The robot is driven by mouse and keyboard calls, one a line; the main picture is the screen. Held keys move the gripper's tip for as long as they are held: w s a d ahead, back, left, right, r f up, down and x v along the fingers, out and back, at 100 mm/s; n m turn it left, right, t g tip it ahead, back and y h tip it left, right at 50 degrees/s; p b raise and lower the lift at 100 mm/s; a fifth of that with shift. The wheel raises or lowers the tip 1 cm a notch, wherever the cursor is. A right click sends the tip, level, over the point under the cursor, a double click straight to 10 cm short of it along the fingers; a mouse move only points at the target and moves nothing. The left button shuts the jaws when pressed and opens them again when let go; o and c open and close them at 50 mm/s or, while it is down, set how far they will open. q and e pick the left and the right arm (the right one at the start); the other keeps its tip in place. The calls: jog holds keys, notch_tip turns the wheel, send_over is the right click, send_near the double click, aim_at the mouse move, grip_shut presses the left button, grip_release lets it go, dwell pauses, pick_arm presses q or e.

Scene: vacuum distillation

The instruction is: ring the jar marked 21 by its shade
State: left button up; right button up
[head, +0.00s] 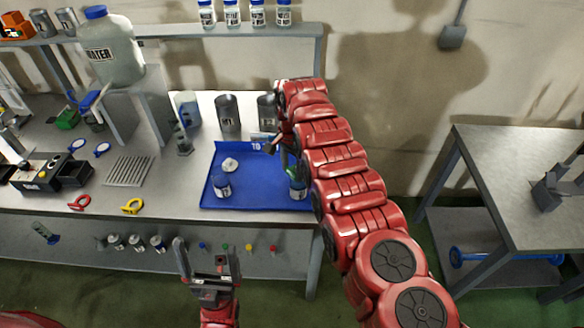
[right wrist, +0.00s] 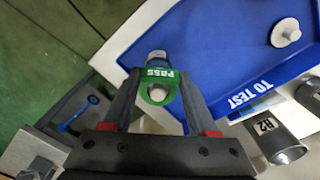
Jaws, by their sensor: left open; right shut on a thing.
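My right gripper (right wrist: 158,92) is shut on a green ring tag marked PASS (right wrist: 158,74). A jar with bluish contents (head: 298,188) stands at the right edge of the blue TO TEST tray (head: 254,202), under my right arm. In the right wrist view a jar (right wrist: 156,56) shows just beyond the tag; I cannot tell whether the ring is around it. Another jar with blue contents (head: 222,188) stands on the tray's left, by a white disc (head: 230,164). Neither number is legible. My left gripper (head: 208,262) is open and empty before the bench.
Grey metal cups (head: 228,113) stand behind the tray. A water jug (head: 110,48) sits on a raised stand. Several small bottles stand below.

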jog(key=o, duration=1.4)
jog(key=shift+c, duration=0.2)
jog(key=shift+r, duration=0.1)
jog(key=shift+r, duration=0.3)
notch_tip(320, 180, up, 4)
jog(key=shift+r+b, duration=0.25)
jog(key=shift+b, duration=0.6)
notch_tip(320, 180, up, 12)
jog(key=p, duration=1.1)
